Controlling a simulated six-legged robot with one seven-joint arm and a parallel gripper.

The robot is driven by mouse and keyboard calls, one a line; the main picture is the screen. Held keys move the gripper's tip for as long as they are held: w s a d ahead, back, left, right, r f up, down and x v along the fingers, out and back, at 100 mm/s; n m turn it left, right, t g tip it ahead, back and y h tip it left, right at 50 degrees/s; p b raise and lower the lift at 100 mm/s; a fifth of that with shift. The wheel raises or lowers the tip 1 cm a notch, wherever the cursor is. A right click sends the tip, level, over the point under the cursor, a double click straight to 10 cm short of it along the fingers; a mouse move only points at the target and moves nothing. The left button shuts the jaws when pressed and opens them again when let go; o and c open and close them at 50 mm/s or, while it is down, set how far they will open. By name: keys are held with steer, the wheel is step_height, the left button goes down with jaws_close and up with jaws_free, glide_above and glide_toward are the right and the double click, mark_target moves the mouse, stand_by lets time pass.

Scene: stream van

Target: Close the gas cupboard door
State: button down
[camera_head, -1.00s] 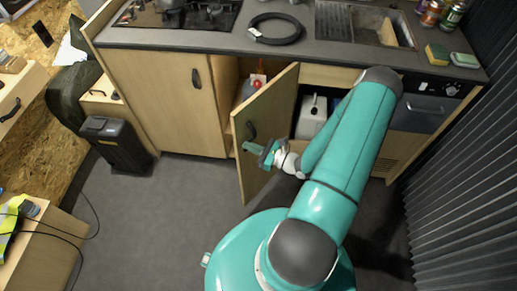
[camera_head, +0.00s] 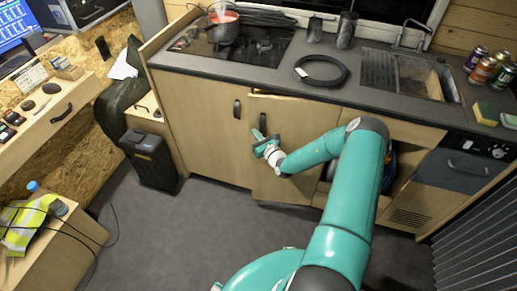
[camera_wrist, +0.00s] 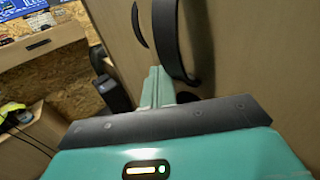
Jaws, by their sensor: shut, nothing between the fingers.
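The gas cupboard door (camera_head: 287,170) is a pale wooden panel under the counter, close to its frame. A thin dark gap shows along its top edge, so it looks slightly ajar. Its dark handle (camera_head: 262,124) is near its left edge and also shows large in the wrist view (camera_wrist: 168,40). My gripper (camera_head: 259,140) is shut and empty, against or very near the door just below the handle. Its fingers (camera_wrist: 157,82) point at the panel in the wrist view; contact cannot be told. The cupboard's inside is hidden.
A closed cupboard door (camera_head: 205,125) is to the left. An open compartment (camera_head: 400,165) is partly behind my arm on the right. A black bin (camera_head: 150,160) stands on the floor at left. The counter holds a coiled black hose (camera_head: 321,70). Floor before the door is clear.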

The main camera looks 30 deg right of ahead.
mark_target(258, 125)
steer(key=w+d, duration=0.1)
steer(key=w, duration=0.1)
steer(key=w+d, duration=0.2)
steer(key=shift+w, duration=0.2)
steer(key=shift+w+d, duration=0.25)
steer(key=shift+w, duration=0.1)
steer(key=shift+d+r, duration=0.15)
